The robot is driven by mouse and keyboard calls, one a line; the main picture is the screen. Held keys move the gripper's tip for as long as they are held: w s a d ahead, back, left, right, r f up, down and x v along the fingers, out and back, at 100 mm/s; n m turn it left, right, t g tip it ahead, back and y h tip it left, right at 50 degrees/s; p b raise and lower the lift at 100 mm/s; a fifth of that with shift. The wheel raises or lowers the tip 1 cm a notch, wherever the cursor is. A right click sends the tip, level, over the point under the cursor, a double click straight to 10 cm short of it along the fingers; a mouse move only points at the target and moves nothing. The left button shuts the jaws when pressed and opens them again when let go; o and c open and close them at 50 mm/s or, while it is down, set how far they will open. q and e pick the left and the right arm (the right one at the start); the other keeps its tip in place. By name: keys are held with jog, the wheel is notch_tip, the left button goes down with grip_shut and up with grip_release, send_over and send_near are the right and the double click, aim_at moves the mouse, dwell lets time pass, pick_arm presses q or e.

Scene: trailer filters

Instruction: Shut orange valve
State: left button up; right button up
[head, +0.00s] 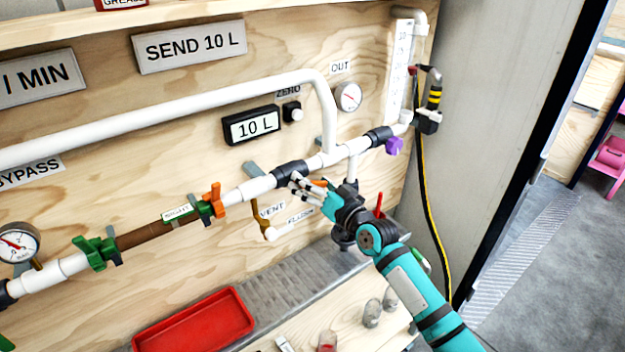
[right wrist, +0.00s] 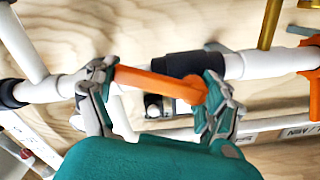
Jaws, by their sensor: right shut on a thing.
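My right gripper (head: 318,190) is at the white pipe (head: 257,188) on the wooden panel, just right of a black coupling. In the right wrist view its fingers (right wrist: 155,95) are closed on an orange valve handle (right wrist: 160,82), one finger at each end of the bar. The handle lies roughly along the pipe, slightly tilted. In the head view the fingers hide most of this handle. A second orange handle (head: 213,199) sits further left on the pipe, beside the brown filter section; it stands across the pipe. My left gripper is not in view.
A green valve handle (head: 97,251), a purple knob (head: 394,146) and a brass vent tap (head: 266,219) sit along the pipework. A red-handled part (head: 379,205) is close to my right wrist. A red tray (head: 194,322) lies below. A yellow-black cable (head: 428,200) hangs at right.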

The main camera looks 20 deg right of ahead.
jog(key=m, duration=0.1)
jog(key=f+m, duration=0.1)
jog(key=m, duration=0.1)
jog(key=shift+s+a+f+m, duration=0.15)
jog(key=shift+a+f+m, duration=0.15)
jog(key=shift+m, duration=0.1)
jog(key=shift+s+a+f+m+p, duration=0.15)
jog(key=shift+a+f+m+p, duration=0.2)
jog(key=shift+m, duration=1.2)
jog(key=shift+s+a+f+m+p, duration=0.15)
jog(key=shift+a+m+p, duration=0.3)
jog(key=shift+m, duration=1.05)
jog(key=shift+s+a+f+m+p, duration=0.2)
jog(key=shift+a+m+p, duration=0.2)
jog(key=shift+m, duration=1.15)
jog(key=shift+s, duration=0.1)
jog(key=o, duration=1.4)
jog(key=shift+o, duration=0.7)
jog(key=shift+d+r, duration=0.1)
jog(key=shift+r, duration=0.1)
